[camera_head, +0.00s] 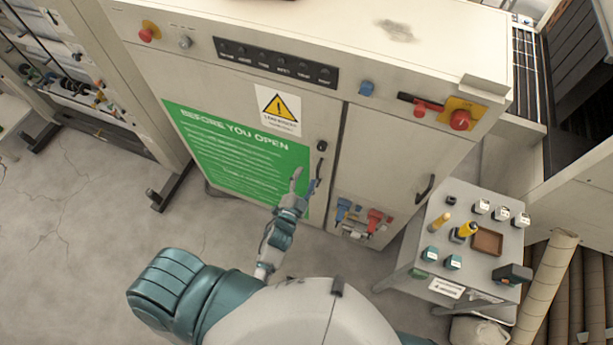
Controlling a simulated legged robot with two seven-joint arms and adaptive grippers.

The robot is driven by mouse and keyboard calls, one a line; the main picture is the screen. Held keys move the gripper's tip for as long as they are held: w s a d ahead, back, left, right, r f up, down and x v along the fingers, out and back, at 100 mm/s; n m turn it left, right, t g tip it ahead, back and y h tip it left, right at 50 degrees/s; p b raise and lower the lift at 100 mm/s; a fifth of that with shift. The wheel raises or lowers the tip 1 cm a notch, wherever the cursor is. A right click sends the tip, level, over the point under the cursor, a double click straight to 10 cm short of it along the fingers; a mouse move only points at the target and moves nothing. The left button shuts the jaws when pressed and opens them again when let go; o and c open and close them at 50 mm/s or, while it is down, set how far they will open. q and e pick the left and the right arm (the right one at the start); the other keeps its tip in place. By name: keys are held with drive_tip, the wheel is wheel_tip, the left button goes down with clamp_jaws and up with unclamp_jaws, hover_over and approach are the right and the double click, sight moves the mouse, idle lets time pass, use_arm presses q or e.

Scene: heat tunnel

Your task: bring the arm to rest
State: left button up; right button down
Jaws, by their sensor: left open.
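My left arm comes in from the lower left, with teal and white links bent at the elbow. Its gripper (307,184) is open and points up toward the cabinet (378,150). The fingers show in front of the right edge of the green notice (222,145), close to a dark door handle (318,170). I cannot tell whether they touch the handle. Nothing shows between the fingers. My right gripper is not in view.
A grey stand (433,255) with small bottles, a brown tray (487,241) and labelled blocks stands right of the cabinet. Cardboard rolls (543,285) stand at the lower right. A conveyor (528,70) lies at the upper right. Grey floor (75,240) is clear at left.

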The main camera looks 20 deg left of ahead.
use_arm(q)
drive_tip(key=shift+d, duration=0.1)
drive_tip(key=s+f+n+g+b, duration=0.1)
drive_tip(key=s+f+g, duration=0.3)
drive_tip(key=f, duration=0.8)
drive_tip(key=s+f+n+g+b, duration=0.15)
drive_tip(key=s+f, duration=0.35)
drive_tip(key=f, duration=0.8)
drive_tip(key=s+f+n+g, duration=0.1)
drive_tip(key=s+f+g, duration=0.35)
drive_tip(key=f, duration=0.75)
drive_tip(key=s+a+f+n+g, duration=0.1)
drive_tip(key=s+a+f+g, duration=0.1)
drive_tip(key=s+f, duration=0.3)
drive_tip(key=s+a+f+n+g+b, duration=0.1)
drive_tip(key=s+f, duration=0.5)
drive_tip(key=s, duration=0.7)
drive_tip(key=s+a+f+n+g+b, duration=0.1)
drive_tip(key=s+a+f+g, duration=0.3)
drive_tip(key=s, duration=0.5)
wheel_tip(320, 180, down, 2)
drive_tip(key=shift+s+a+f+y, duration=0.1)
drive_tip(key=shift+s+a+y, duration=0.1)
drive_tip(key=shift+s+y, duration=0.1)
